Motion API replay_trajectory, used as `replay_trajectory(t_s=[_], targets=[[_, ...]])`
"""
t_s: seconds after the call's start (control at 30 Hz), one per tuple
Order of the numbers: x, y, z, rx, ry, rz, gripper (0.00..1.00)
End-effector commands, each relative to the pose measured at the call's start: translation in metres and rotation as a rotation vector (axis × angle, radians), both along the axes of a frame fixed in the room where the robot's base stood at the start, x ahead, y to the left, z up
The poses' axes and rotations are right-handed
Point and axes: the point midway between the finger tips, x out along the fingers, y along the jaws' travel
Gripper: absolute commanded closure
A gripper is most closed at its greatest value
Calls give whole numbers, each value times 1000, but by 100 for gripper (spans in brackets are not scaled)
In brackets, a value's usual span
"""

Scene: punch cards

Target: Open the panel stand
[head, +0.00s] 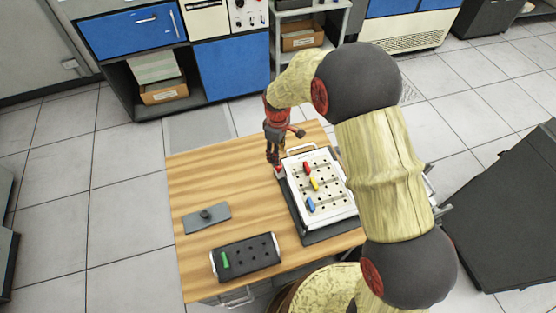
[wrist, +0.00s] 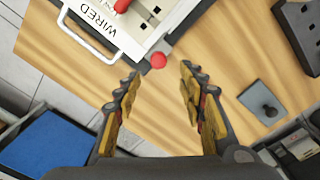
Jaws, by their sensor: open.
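The panel stand is a white board (head: 335,204) lying over a dark base (head: 325,234) on the table. It has rows of holes and red, yellow and blue pieces on its face. In the wrist view its white panel (wrist: 147,47) carries the word "WIRED" and has a pale handle at its edge. A red knob (wrist: 158,61) sits at the panel's near corner. My gripper (head: 275,162) is at the stand's far left corner. In the wrist view my gripper (wrist: 160,73) is open, with the knob just beyond and between its fingertips. I cannot tell any contact.
The wooden table (head: 240,190) also holds a grey plate with a dark knob (head: 206,217) and a dark tray (head: 250,262) with a green piece, both left of the stand. Table surface left of my gripper is clear. Blue cabinets (head: 230,70) stand beyond.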

Motion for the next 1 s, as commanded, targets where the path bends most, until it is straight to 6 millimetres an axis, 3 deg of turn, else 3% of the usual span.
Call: replay_trajectory(t_s=[0.5, 0.93, 1.0], targets=[[0, -1, -67, -1, 3, 3, 60], [0, -1, -77, 0, 0, 3, 60], [0, -1, -77, -1, 0, 3, 64]])
